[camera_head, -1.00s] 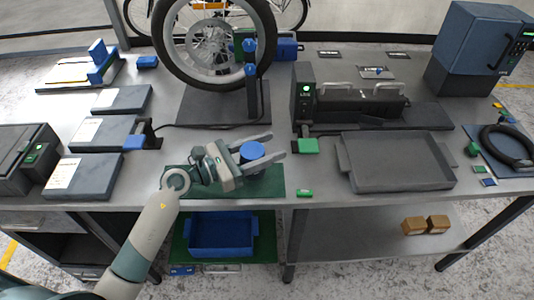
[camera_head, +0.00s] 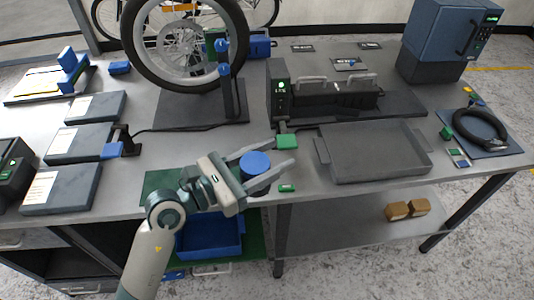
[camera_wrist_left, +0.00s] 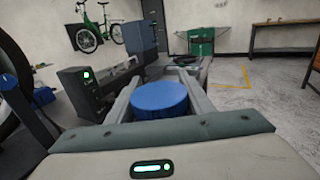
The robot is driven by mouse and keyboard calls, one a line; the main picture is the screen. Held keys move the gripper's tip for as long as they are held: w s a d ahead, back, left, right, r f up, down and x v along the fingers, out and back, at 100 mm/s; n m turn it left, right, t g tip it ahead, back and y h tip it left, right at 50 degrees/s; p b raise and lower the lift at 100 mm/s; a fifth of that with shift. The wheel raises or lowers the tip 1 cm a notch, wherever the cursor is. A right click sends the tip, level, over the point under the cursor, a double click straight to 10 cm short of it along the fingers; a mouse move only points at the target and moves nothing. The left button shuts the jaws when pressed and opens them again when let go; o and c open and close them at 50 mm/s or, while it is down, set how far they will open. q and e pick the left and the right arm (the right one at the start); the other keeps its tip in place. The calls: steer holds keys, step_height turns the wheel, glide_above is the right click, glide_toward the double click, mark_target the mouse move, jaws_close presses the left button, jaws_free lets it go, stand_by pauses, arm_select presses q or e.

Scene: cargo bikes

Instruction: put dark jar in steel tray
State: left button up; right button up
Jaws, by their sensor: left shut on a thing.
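The dark jar with a blue lid (camera_head: 256,163) is between the fingers of my left gripper (camera_head: 270,168), which is shut on it. The jar is upright over the front part of the bench, by the green mat (camera_head: 162,184); how far above the bench it is I cannot tell. In the left wrist view the blue lid (camera_wrist_left: 160,99) sits between both fingers. The steel tray (camera_head: 375,152) lies on the bench to the right of the jar, empty, with its rim free. My right gripper is not in view.
A black machine with a green light (camera_head: 325,97) stands behind the tray. A green block (camera_head: 288,142) and a small green piece (camera_head: 287,188) lie between gripper and tray. A wheel (camera_head: 190,40) stands at the back left. A blue bin (camera_head: 208,238) is below.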

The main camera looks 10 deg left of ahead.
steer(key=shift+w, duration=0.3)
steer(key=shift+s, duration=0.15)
